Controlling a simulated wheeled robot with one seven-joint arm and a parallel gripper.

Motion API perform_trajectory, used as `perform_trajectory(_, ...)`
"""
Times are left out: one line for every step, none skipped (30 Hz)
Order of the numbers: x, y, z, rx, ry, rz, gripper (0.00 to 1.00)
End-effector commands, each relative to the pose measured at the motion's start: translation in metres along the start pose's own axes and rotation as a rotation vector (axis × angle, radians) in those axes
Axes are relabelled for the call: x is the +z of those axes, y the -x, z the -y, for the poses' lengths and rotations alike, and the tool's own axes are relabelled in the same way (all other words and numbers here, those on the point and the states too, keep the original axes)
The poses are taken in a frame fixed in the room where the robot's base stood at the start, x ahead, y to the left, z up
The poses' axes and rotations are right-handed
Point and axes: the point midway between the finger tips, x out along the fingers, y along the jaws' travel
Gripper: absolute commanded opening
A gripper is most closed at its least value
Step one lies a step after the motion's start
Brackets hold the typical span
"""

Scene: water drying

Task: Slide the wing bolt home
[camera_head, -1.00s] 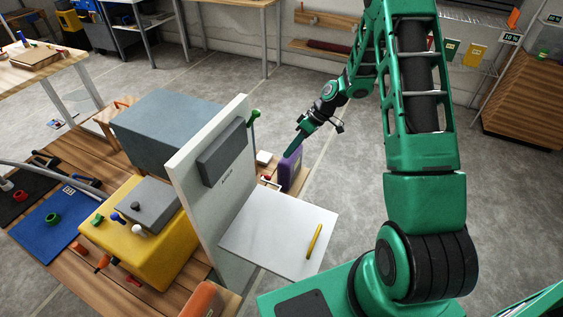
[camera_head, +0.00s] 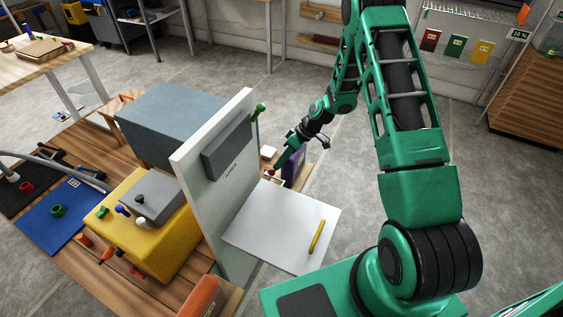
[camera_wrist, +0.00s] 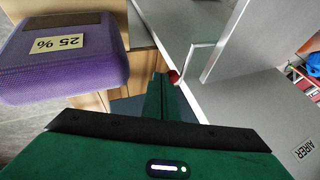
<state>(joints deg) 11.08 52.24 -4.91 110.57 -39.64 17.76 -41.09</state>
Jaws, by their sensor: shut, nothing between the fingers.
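A small red knob (camera_head: 271,173), possibly the wing bolt's handle, sits low behind the white upright panel (camera_head: 205,190). It also shows in the wrist view (camera_wrist: 173,76), right at my fingertips and partly hidden by them. I cannot tell whether they touch. My gripper (camera_head: 281,168) is shut and empty, reaching down past the panel's far edge; its green fingers also show in the wrist view (camera_wrist: 158,85). A flat white wing (camera_head: 275,225) extends from the panel, with a yellow stick on it. The bolt's shaft and socket are not clear.
A purple box (camera_wrist: 65,60) labelled 25 % stands close to my gripper's left in the wrist view. A thin metal bracket (camera_wrist: 205,47) is to its right. A green knob (camera_head: 260,108) sits at the panel's top.

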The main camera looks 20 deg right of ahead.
Motion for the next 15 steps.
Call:
perform_trajectory(0.0,0.0,0.0,0.0,0.0,0.0,0.0)
perform_trajectory(0.0,0.0,0.0,0.0,0.0,0.0,0.0)
perform_trajectory(0.0,0.0,0.001,0.0,0.0,0.0,0.0)
perform_trajectory(0.0,-0.001,0.002,-0.001,0.0,0.0,0.0)
perform_trajectory(0.001,-0.002,0.005,-0.001,0.0,0.001,0.0)
perform_trajectory(0.001,-0.004,0.009,-0.002,0.0,0.001,0.0)
perform_trajectory(0.002,-0.005,0.012,-0.002,0.001,0.002,0.0)
perform_trajectory(0.002,-0.007,0.016,-0.002,0.001,0.001,0.0)
perform_trajectory(0.003,-0.009,0.02,-0.003,0.002,0.001,0.0)
perform_trajectory(0.003,-0.01,0.022,-0.005,0.002,0.001,0.0)
perform_trajectory(0.003,-0.011,0.023,-0.006,0.002,0.002,0.0)
perform_trajectory(0.003,-0.011,0.024,-0.008,0.002,0.002,0.0)
perform_trajectory(0.003,-0.012,0.024,-0.01,0.003,0.003,0.0)
perform_trajectory(0.003,-0.012,0.025,-0.011,0.003,0.003,0.0)
perform_trajectory(0.003,-0.013,0.026,-0.014,0.003,0.004,0.0)
